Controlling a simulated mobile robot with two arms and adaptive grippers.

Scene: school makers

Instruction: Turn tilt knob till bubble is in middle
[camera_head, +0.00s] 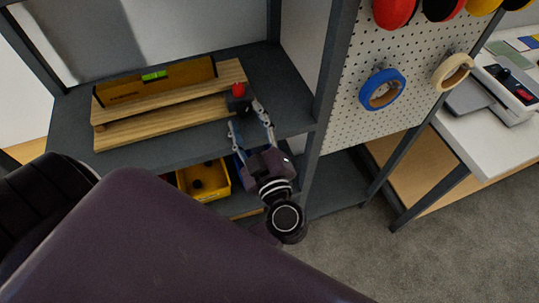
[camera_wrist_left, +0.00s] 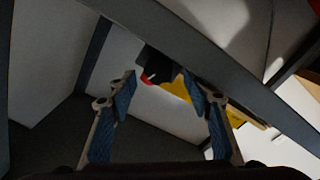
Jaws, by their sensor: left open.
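A wooden tilt stand (camera_head: 165,128) with a hinged-looking upper board lies on the grey shelf. A yellow spirit level (camera_head: 160,85) stands along it, with a green vial (camera_head: 154,75); the bubble is too small to make out. A red tilt knob (camera_head: 238,89) sits on a dark block at the stand's right end. The knob's red also shows in the left wrist view (camera_wrist_left: 148,77), under the dark block. My left gripper (camera_head: 245,113) is open just in front of the knob, its fingertips apart on either side. I cannot tell whether they touch it. My right gripper is not in view.
The shelf's post and perforated panel (camera_head: 345,120) rise close to the right of my left gripper. A blue tape roll (camera_head: 382,89) and a tan one (camera_head: 453,72) hang there. A yellow bin (camera_head: 204,181) sits on the level below. A white table (camera_head: 490,130) stands at right.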

